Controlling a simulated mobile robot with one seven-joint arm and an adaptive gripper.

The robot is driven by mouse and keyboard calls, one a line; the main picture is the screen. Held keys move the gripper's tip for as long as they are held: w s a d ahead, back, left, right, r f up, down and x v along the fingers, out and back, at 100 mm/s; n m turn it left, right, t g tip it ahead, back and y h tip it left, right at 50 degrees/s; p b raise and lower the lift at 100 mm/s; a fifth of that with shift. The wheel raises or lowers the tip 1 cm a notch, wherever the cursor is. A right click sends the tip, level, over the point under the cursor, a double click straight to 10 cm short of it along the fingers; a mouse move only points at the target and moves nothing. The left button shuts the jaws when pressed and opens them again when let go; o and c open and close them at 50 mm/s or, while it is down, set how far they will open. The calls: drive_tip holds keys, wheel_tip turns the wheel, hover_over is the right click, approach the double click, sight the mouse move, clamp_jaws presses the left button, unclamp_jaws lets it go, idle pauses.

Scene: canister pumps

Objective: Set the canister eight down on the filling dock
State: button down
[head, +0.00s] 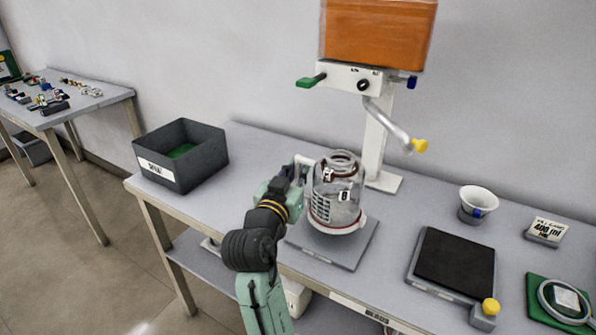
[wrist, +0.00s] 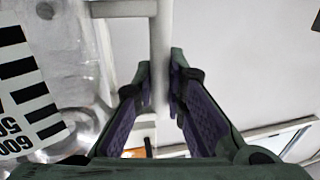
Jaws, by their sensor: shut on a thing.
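The canister eight (head: 325,212) is a clear jar with a red band near its top, a pale base ring and a small tag with an 8. It is over the grey plate of the filling dock (head: 347,258), below the orange tank. I cannot tell whether its base touches the plate. My gripper (head: 296,182) is at its left side, shut on its handle. In the wrist view, my gripper (wrist: 162,75) has the pale handle bar (wrist: 160,40) between its fingers. The clear wall and the black-and-white scale (wrist: 28,95) show at left.
The dock's post (head: 375,140) carries the orange tank (head: 378,35) and a spout with a yellow tip (head: 420,146). A dark bin (head: 183,160) stands at left. A white cup (head: 478,203), a black-topped scale (head: 455,262) and a 400 ml card (head: 547,230) are at right.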

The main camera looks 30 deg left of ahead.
drive_tip(key=shift+f+b, duration=1.15)
drive_tip(key=shift+f, duration=0.25)
drive_tip(key=c, duration=1.6)
unclamp_jaws()
drive_tip(key=shift+o, duration=0.2)
drive_tip(key=shift+s, duration=0.1)
